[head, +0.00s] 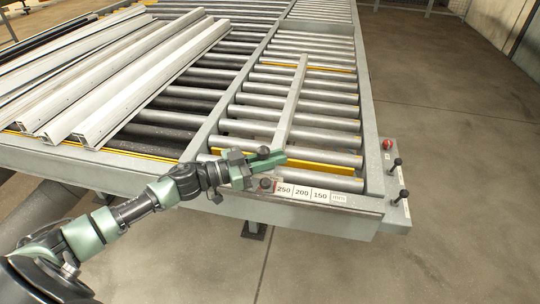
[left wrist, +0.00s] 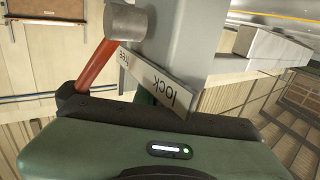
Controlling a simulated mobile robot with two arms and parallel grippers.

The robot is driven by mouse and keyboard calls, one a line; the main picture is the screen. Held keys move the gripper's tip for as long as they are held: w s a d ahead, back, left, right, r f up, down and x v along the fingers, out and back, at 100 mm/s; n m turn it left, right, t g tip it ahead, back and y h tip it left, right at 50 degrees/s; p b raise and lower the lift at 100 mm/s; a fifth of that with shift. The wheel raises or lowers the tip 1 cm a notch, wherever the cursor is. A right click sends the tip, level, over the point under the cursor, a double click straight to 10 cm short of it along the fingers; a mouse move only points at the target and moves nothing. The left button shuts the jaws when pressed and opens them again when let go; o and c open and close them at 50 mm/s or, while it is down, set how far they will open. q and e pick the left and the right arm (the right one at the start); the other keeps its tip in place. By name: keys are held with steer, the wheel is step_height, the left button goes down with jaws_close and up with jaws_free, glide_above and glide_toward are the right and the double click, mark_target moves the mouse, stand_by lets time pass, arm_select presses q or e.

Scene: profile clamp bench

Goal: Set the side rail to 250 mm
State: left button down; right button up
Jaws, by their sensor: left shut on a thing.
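The side rail (head: 292,105) is a long pale grey bar lying along the roller bed. Its near end is beside my left gripper (head: 270,158). A scale plate (head: 310,193) on the front edge reads 250, 200, 150 mm. A small red mark stands at its left end, by 250. In the left wrist view, a red clamp lever (left wrist: 97,65) with a dark knob and grey hub sits beside a "free"/"lock" label (left wrist: 155,82), nearer the "free" end. My left gripper is shut on the lever's knob end, though its fingertips are mostly hidden. My right gripper is out of view.
Several long pale profiles (head: 130,85) lie on the rollers at the left. A red button (head: 387,144) and black-knobbed levers (head: 397,163) stand at the right front corner. A black knob (head: 265,183) sits left of the scale. The floor at the right is clear.

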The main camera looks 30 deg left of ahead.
arm_select(q)
steer(key=c, duration=1.6)
jaws_free()
steer(key=shift+d, duration=0.1)
steer(key=shift+o, duration=0.7)
steer(key=shift+s+a+f, duration=0.1)
steer(key=shift+s+a, duration=0.05)
steer(key=shift+a, duration=0.05)
steer(key=b+v, duration=0.2)
steer(key=v, duration=0.4)
steer(key=shift+f, duration=0.1)
steer(key=shift+s+a+b, duration=0.3)
steer(key=shift+s+a, duration=0.05)
steer(key=shift+s, duration=0.1)
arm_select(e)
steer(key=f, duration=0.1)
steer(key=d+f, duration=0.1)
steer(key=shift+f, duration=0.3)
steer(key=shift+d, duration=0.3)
arm_select(q)
steer(key=shift+s+a, duration=0.1)
